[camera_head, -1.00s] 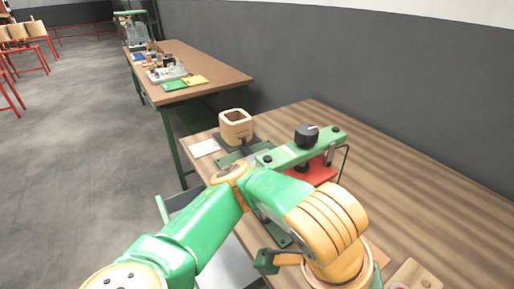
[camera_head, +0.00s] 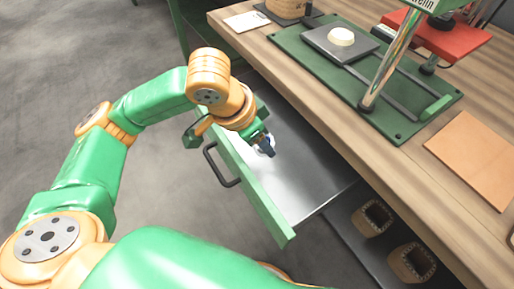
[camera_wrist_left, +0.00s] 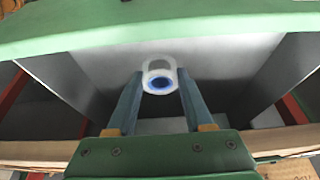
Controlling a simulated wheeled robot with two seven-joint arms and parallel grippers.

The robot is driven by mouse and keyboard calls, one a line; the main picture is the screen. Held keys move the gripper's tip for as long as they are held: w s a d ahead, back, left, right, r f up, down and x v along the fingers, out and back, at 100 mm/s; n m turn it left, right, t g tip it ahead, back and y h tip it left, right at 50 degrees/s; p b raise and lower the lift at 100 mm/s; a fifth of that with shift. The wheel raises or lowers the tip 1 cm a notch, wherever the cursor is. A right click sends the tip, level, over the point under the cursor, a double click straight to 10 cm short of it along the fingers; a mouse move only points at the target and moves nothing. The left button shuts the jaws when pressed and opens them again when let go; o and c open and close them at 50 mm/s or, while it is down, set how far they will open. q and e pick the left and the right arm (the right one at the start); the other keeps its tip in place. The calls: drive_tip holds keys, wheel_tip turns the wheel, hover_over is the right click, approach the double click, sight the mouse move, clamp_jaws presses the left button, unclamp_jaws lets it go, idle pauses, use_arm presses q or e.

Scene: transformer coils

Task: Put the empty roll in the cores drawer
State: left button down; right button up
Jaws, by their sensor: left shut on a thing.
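The empty roll (camera_wrist_left: 151,67) is a short white ring with a blue inside. My left gripper (camera_wrist_left: 161,78) is shut on it, one finger on each side. In the head view the roll (camera_head: 267,149) shows partly below the gripper (camera_head: 265,143), above the open drawer. The drawer has a green front (camera_head: 256,192), a black handle (camera_head: 219,168) and a bare grey metal floor (camera_head: 307,166). In the wrist view its green front edge (camera_wrist_left: 160,33) crosses the top. Whether the roll touches the floor I cannot tell. My right gripper is out of view.
The wooden worktop (camera_head: 300,62) overhangs the drawer on the right. On it stand a green press base (camera_head: 385,112) and a tan board (camera_head: 477,158). Two brown square coils (camera_head: 374,218) lie on a dark shelf below. Grey floor is free at the left.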

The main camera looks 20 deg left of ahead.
sight(256, 148)
use_arm(q)
drive_tip(key=f, duration=0.1)
drive_tip(key=w+a+f, duration=0.1)
drive_tip(key=f, duration=0.1)
drive_tip(key=shift+w+a+b, duration=0.2)
drive_tip(key=shift+w+b, duration=0.1)
drive_tip(key=f, duration=0.1)
drive_tip(key=f+b, duration=0.1)
drive_tip(key=f, duration=0.2)
drive_tip(key=shift+w+a+b, duration=0.35)
drive_tip(key=shift+r, duration=0.1)
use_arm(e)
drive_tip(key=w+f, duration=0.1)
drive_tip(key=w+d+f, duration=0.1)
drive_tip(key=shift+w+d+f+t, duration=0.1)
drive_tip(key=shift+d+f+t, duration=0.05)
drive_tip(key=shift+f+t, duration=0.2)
use_arm(q)
drive_tip(key=shift+c, duration=1.4)
unclamp_jaws()
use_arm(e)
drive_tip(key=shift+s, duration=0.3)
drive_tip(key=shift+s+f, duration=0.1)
